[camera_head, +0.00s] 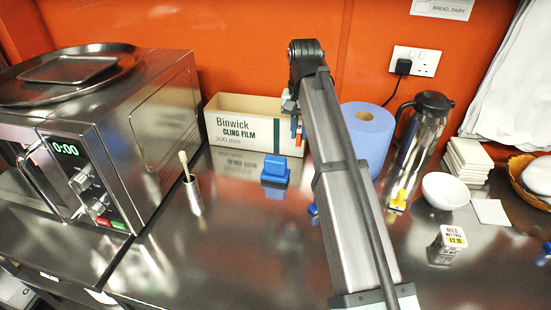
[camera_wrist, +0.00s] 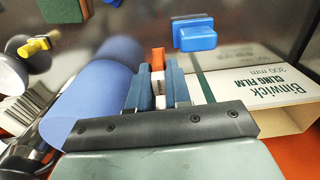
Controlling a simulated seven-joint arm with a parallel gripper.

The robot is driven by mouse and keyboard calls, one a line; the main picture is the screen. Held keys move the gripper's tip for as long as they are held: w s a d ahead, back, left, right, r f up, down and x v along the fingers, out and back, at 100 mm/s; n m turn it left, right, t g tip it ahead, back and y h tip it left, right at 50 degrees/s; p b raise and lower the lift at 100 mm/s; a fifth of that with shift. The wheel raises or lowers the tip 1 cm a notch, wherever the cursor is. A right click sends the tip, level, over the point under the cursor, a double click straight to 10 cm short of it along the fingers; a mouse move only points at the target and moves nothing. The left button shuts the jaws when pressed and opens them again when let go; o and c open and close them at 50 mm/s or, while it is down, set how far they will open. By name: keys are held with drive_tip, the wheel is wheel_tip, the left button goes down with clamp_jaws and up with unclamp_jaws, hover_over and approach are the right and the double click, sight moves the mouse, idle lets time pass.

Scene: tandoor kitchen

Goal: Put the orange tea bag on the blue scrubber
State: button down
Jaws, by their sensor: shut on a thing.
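My gripper (camera_wrist: 157,82) is shut on the orange tea bag (camera_wrist: 157,59), whose orange top and white lower part show between the blue-grey fingers in the wrist view. In the head view, the orange tea bag (camera_head: 294,126) is a small spot at the gripper (camera_head: 298,132), in front of the cling film box. The blue scrubber (camera_head: 274,170) lies on the steel counter, below and left of the gripper in that view. It also shows in the wrist view (camera_wrist: 195,36), beyond the fingertips and to the right, apart from the tea bag.
The cling film box (camera_head: 243,122) stands behind the scrubber. A blue paper roll (camera_head: 366,136) and a steel flask (camera_head: 416,145) are on the right. A small pot with a brush (camera_head: 192,192) and the microwave (camera_head: 125,140) are on the left. The counter in front of the scrubber is clear.

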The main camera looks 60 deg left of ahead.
drive_tip(key=s+a+r, duration=0.2)
drive_tip(key=s+a, duration=0.2)
drive_tip(key=a, duration=0.2)
hover_over(275, 158)
drive_tip(key=shift+f, duration=5)
drive_tip(key=shift+f, duration=0.1)
drive_tip(key=c, duration=1.1)
unclamp_jaws()
drive_tip(key=shift+o, duration=0.2)
wheel_tip(275, 158, up, 12)
